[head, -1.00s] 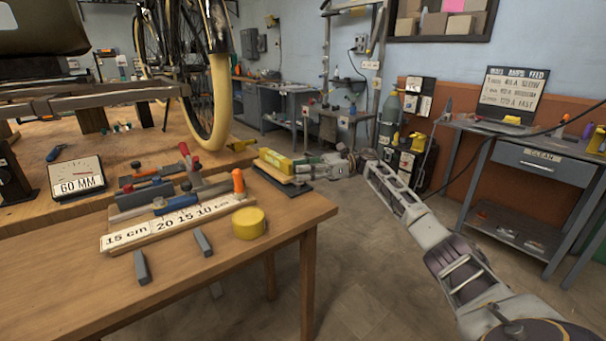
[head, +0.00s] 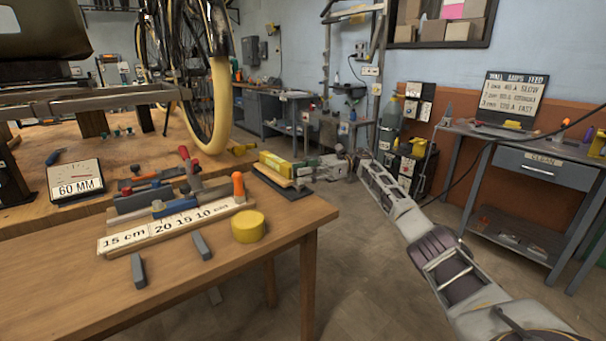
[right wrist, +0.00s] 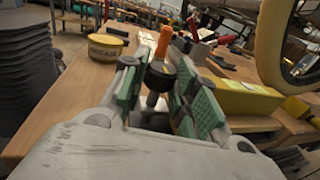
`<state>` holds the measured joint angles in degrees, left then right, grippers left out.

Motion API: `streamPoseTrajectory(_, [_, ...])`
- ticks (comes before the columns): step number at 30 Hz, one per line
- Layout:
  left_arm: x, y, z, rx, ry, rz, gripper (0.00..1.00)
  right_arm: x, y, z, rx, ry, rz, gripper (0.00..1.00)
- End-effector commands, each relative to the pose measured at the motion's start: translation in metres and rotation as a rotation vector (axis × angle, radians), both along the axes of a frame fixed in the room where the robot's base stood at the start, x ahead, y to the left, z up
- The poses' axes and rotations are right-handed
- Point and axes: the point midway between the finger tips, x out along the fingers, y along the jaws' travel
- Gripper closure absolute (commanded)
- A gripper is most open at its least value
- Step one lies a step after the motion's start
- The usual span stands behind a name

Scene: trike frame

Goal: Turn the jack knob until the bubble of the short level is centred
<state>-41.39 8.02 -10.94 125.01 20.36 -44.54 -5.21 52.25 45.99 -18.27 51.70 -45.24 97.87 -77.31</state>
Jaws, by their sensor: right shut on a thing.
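The yellow short level (head: 275,163) lies on a small wooden board at the back right corner of the near table. It also shows in the right wrist view (right wrist: 245,98). Its bubble cannot be made out. My right gripper (head: 312,168) is low beside the right end of the board. In the right wrist view, its green-padded fingers (right wrist: 160,85) are shut on the dark jack knob (right wrist: 160,76), which is partly hidden between them. My left gripper is not in view.
A dark base plate (head: 289,190) lies under the board. A yellow round tin (head: 248,226), a ruler strip (head: 170,231), an orange-handled tool (head: 238,186) and two grey bars lie on the near table. A bicycle wheel (head: 220,100) stands behind. The floor to the right is open.

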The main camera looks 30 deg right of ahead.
Motion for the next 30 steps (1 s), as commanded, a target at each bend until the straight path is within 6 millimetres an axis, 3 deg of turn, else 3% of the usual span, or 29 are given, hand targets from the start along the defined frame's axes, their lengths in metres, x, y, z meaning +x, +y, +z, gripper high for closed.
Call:
streamPoseTrajectory(5, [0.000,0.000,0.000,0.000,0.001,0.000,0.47,0.001,-0.001,0.003,0.003,-0.005,-0.004,0.95])
streamPoseTrajectory(6, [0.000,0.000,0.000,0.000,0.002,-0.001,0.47,0.001,-0.001,0.003,0.003,-0.005,-0.004,0.66])
streamPoseTrajectory(10, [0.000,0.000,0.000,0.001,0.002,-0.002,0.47,0.000,0.000,0.002,0.003,-0.003,-0.003,0.49])
streamPoseTrajectory(23, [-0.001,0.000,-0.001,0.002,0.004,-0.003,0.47,0.000,-0.002,0.000,0.001,-0.001,-0.002,0.49])
streamPoseTrajectory(30, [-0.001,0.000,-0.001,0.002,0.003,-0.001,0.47,-0.001,-0.014,0.000,0.001,-0.001,-0.003,0.49])
